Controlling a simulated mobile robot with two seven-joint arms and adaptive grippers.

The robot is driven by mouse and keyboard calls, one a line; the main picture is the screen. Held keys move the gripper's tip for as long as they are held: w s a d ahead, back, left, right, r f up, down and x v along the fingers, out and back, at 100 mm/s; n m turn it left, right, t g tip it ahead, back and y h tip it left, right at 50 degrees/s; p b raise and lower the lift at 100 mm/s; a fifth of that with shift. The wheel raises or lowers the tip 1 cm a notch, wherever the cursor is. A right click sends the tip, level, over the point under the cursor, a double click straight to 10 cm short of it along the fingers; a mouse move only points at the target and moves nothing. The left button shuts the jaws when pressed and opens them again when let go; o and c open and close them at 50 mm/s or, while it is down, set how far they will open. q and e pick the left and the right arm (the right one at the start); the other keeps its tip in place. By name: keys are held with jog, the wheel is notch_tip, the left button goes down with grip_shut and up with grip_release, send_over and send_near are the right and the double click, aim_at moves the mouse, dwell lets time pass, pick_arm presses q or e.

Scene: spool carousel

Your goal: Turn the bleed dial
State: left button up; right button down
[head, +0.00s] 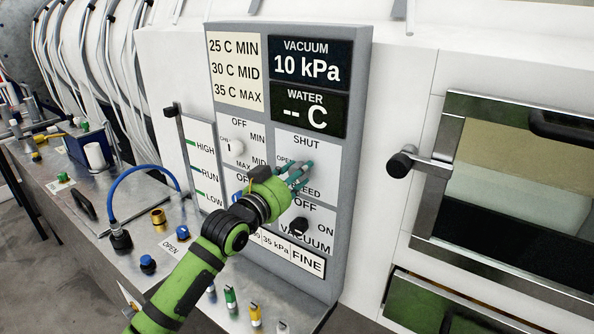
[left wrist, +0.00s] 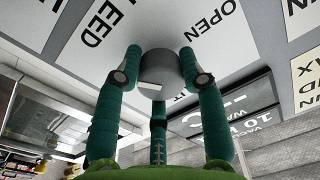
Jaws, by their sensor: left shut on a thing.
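The bleed dial (left wrist: 160,70) is a grey round knob with a white mark, on a white plate (head: 306,143) lettered SHUT, OPEN and BLEED. My left gripper (head: 299,176) is at this plate in the head view, and its fingers hide the dial there. In the left wrist view my left gripper (left wrist: 160,75) has its teal fingers closed around the dial, one on each side and one below. My right gripper is not in view.
The panel also has a white knob (head: 233,149) at left and a black VACUUM knob (head: 299,226) just below my gripper. A lever (head: 172,110) sticks out left of the panel. A door with a black handle (head: 401,163) is at right.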

pick_arm(q)
jog(key=n+p, duration=0.1)
jog(key=n, duration=0.3)
jog(key=shift+r, duration=0.15)
jog(key=n+p, duration=0.1)
jog(key=n, duration=0.2)
jog(key=shift+n+p, duration=0.3)
jog(key=shift+p, duration=0.1)
jog(key=n+p, duration=0.2)
jog(key=n, duration=0.3)
jog(key=shift+n+y, duration=0.3)
jog(key=o, duration=1.1)
jog(key=shift+o, duration=0.2)
jog(key=v, duration=1.2)
